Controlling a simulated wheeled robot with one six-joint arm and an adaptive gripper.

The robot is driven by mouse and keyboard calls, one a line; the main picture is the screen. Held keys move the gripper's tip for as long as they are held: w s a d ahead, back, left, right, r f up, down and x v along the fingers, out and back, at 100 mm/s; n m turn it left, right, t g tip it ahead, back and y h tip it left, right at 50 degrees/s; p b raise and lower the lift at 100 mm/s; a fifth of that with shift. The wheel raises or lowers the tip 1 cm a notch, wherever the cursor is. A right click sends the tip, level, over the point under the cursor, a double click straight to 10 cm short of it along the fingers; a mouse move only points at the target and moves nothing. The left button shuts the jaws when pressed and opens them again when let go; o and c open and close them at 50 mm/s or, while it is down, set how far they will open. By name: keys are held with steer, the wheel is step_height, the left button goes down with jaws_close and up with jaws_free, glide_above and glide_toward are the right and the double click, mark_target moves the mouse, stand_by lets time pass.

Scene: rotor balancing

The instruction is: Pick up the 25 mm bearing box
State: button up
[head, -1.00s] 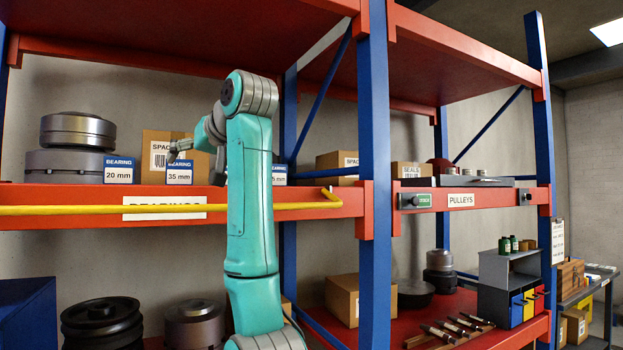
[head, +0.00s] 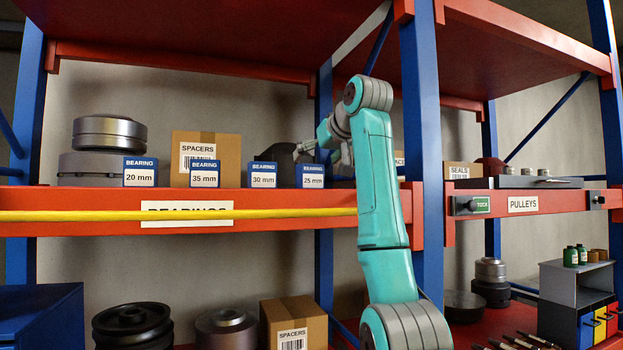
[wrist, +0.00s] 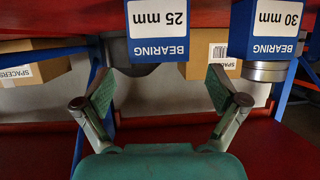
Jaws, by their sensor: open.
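The 25 mm bearing box (head: 311,176) is small, blue and white, and stands at the right end of the row on the orange shelf. In the wrist view the 25 mm bearing box (wrist: 158,32) appears upside down at the top, roughly centred between my fingers and beyond their tips. My gripper (wrist: 161,90) is open and empty, with a finger on each side. In the head view my gripper (head: 304,152) is by the box's top edge; the exact gap is unclear.
The 30 mm box (head: 263,175) stands close on the left, then the 35 mm box (head: 205,174) and 20 mm box (head: 140,172). A yellow bar (head: 200,214) runs along the shelf front. A blue upright (head: 424,150) stands right of my arm.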

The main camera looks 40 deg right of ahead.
mark_target(310, 165)
steer(key=x, duration=0.5)
steer(key=shift+s, duration=0.1)
steer(key=c, duration=1.3)
steer(key=shift+r, duration=0.1)
steer(key=shift+c, duration=0.2)
